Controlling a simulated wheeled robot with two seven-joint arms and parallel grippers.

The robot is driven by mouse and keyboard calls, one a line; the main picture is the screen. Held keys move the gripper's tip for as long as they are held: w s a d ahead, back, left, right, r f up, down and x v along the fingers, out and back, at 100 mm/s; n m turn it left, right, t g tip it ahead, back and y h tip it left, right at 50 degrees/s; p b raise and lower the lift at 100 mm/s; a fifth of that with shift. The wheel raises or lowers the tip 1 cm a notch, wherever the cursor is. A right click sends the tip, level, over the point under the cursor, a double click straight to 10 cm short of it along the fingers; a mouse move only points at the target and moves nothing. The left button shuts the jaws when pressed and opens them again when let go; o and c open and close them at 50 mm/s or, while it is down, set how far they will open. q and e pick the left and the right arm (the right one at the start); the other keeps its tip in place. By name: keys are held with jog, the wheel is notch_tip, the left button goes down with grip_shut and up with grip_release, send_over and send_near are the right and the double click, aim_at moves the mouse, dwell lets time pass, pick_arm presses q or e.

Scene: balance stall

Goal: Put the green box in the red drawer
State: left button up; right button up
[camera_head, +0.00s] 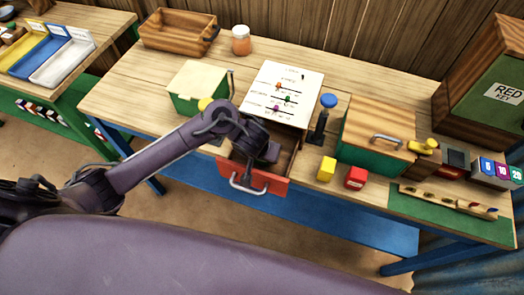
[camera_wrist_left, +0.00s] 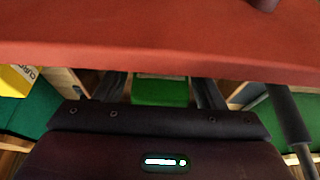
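The red drawer (camera_head: 255,180) is pulled out from under the table, with a metal handle on its red front. Its red front also crosses the top of the left wrist view (camera_wrist_left: 160,50). My left gripper (camera_head: 262,153) reaches down into the drawer from above. In the left wrist view its two dark fingers (camera_wrist_left: 159,92) stand apart. The small green box (camera_wrist_left: 160,93) lies between them, with gaps visible on both sides. In the head view the gripper hides the green box. My right gripper is not in view.
A yellow box (camera_head: 326,169) and a red box (camera_head: 355,178) stand right of the drawer, near a wood-topped green chest (camera_head: 376,135). A blue-topped stamp (camera_head: 322,120), a paper chart (camera_head: 281,92) and a lidded green case (camera_head: 197,85) sit behind.

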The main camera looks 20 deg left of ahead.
pick_arm(q)
jog(key=shift+r, duration=0.15)
jog(key=p+v, duration=0.9)
jog(key=v, duration=0.3)
jog(key=shift+s, duration=0.1)
dwell(0.4)
